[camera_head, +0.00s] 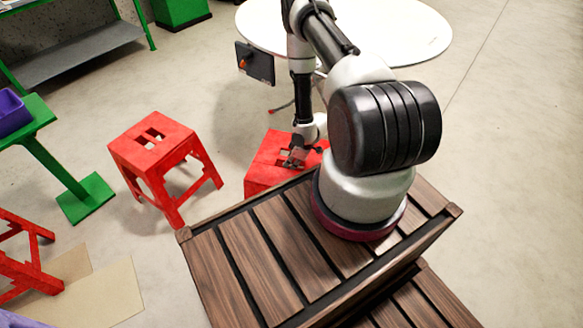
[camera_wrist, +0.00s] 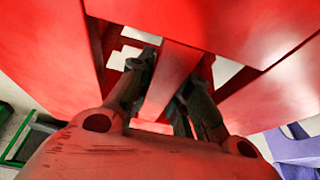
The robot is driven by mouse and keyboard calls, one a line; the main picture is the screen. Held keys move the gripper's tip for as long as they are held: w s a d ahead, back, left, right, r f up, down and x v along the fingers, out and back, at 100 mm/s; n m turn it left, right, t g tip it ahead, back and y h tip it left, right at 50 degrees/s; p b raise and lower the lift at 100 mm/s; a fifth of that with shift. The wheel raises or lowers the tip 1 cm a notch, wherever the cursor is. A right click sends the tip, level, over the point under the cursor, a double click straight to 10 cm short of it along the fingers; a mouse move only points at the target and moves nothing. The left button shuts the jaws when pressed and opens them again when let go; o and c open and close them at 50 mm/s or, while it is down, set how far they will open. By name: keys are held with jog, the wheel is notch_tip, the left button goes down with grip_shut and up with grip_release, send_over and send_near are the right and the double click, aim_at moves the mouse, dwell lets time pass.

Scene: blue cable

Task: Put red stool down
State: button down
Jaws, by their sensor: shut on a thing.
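A red stool (camera_head: 262,176) is in front of my wooden-slatted base in the head view, partly hidden by the base and arm. My gripper (camera_head: 294,160) is at its top, shut on the bar between the slots in its seat. In the wrist view my gripper (camera_wrist: 168,88) has one finger on each side of this red bar (camera_wrist: 176,72). The stool's red underside or seat fills most of that view. The stool's feet are hidden, so I cannot tell whether it touches the floor.
A second red stool (camera_head: 165,158) stands upright just left. Part of another red stool (camera_head: 25,255) is at the left edge, near cardboard sheets (camera_head: 95,295). A green table (camera_head: 50,140) holds a purple bin (camera_head: 12,112). A round white table (camera_head: 415,35) is behind. Floor at right is clear.

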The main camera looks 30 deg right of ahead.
jog(key=shift+f, duration=1.3)
jog(key=c, duration=1.3)
grip_release()
jog(key=shift+f, duration=0.1)
